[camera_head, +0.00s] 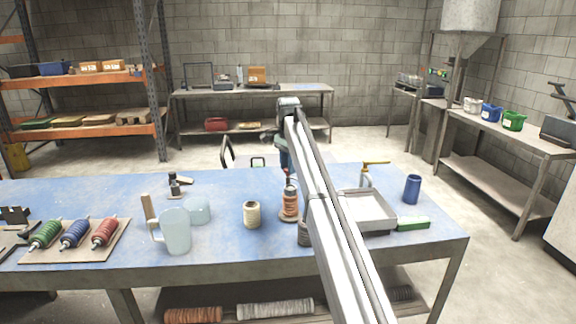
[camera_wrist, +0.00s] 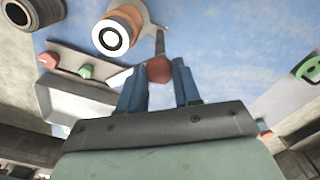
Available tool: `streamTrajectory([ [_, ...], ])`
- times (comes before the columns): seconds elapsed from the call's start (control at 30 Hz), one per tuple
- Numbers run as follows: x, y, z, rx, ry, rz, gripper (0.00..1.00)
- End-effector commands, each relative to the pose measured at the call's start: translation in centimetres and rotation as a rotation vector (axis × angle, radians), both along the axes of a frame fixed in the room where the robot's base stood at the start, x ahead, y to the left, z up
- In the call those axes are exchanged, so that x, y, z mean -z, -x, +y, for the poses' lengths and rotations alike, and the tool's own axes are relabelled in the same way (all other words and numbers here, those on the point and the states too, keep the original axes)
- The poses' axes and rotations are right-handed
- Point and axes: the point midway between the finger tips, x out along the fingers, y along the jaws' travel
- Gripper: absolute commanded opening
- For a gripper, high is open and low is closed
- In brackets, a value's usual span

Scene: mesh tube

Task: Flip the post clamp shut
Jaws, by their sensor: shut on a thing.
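My gripper (camera_wrist: 159,82) has its blue fingers closed around a dull red ball knob (camera_wrist: 158,69) in the wrist view. A thin grey lever (camera_wrist: 160,43) runs from the knob up toward an orange-brown spool (camera_wrist: 127,20), beside the spool's pale round end. I take the lever and knob to be the post clamp's handle; its joint is not clear. In the head view my gripper (camera_head: 287,170) points down above the orange spool (camera_head: 290,203), which stands upright on a round base. My arm hides part of that area, and the clamp's angle cannot be told.
A grey tray (camera_head: 366,213) lies right of my arm, near a yellow-handled fixture (camera_head: 374,163), green block (camera_head: 413,223) and blue cup (camera_head: 412,189). A cream spool (camera_head: 251,214) and pale mug (camera_head: 174,232) stand left.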

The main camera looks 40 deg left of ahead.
Motion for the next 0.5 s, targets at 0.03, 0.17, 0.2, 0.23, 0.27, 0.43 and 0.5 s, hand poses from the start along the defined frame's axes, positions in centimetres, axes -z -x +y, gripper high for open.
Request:
streamTrajectory([
  [0.03,-0.01,0.00,-0.02,0.043,0.001,0.000,0.00],
  [0.17,-0.01,0.00,-0.01,0.166,0.001,0.000,0.00],
  [0.2,-0.01,0.00,-0.01,0.205,0.000,0.000,0.00],
  [0.23,-0.01,0.00,-0.01,0.233,0.000,0.000,0.00],
  [0.27,-0.01,0.00,-0.01,0.261,0.000,0.000,0.00],
  [0.43,-0.01,0.00,0.00,0.421,0.000,0.000,0.00],
  [0.5,-0.01,0.00,0.01,0.485,0.000,0.000,0.00],
])
